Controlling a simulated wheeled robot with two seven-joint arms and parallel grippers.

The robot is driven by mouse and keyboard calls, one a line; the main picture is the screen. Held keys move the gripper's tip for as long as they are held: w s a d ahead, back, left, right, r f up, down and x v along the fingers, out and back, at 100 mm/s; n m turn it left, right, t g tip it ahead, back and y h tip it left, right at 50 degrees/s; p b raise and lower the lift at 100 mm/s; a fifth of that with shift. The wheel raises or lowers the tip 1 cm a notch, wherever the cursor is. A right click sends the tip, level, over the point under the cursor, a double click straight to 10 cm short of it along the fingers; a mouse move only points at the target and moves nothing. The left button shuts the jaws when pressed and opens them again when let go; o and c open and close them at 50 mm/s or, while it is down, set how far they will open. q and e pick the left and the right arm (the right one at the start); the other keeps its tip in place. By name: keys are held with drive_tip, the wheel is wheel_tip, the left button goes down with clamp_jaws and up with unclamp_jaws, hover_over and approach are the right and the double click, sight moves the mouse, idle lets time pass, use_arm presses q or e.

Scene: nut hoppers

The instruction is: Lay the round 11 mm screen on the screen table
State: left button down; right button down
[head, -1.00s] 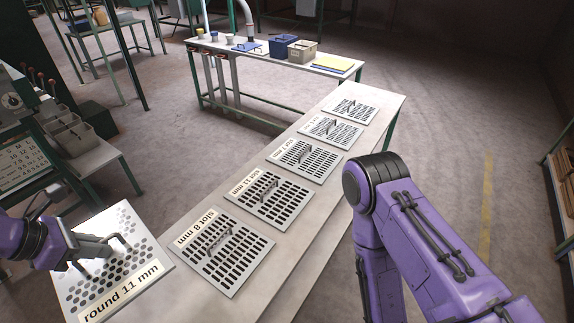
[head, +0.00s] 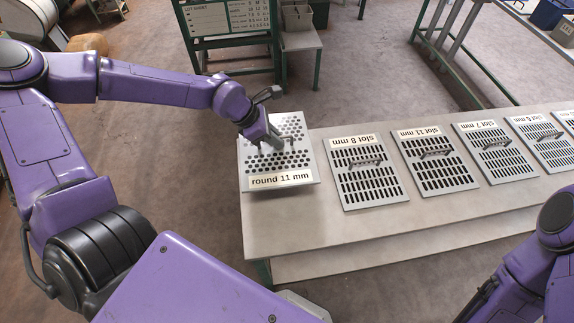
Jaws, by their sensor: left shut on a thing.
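The round 11 mm screen (head: 255,165), a pale square plate with round holes and a label along its near edge, is at the left end of the long screen table (head: 290,225). My left gripper (head: 270,145) is over its middle, shut on its handle, which the fingers partly hide. The plate looks nearly level; I cannot tell whether it touches the table top or hangs just above it. My right arm shows at the lower right, but its gripper is out of view.
To the right on the same table lie the slot 8 mm screen (head: 368,185), the slot 11 mm screen (head: 434,175), the slot 7 mm screen (head: 497,165) and more slotted screens. A green-framed board (head: 225,18) stands behind. The table's front strip is bare.

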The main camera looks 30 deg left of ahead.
sight(279, 159)
use_arm(q)
drive_tip(key=d+f, duration=0.1)
drive_tip(key=s+d+f, duration=0.1)
drive_tip(key=f, duration=0.1)
drive_tip(key=s+d+f+b, duration=0.1)
drive_tip(key=shift+s+d+f, duration=0.2)
drive_tip(key=shift+s+f, duration=0.05)
drive_tip(key=shift+f, duration=0.05)
drive_tip(key=shift+d+f, duration=0.4)
drive_tip(key=shift+f, duration=0.05)
drive_tip(key=f, duration=0.2)
drive_tip(key=f+b, duration=0.1)
drive_tip(key=shift+s+d+f, duration=0.1)
drive_tip(key=shift+s+d, duration=0.15)
drive_tip(key=shift+s, duration=0.05)
drive_tip(key=shift+w+f, duration=0.1)
drive_tip(key=shift+f, duration=0.15)
drive_tip(key=c, duration=1.1)
unclamp_jaws()
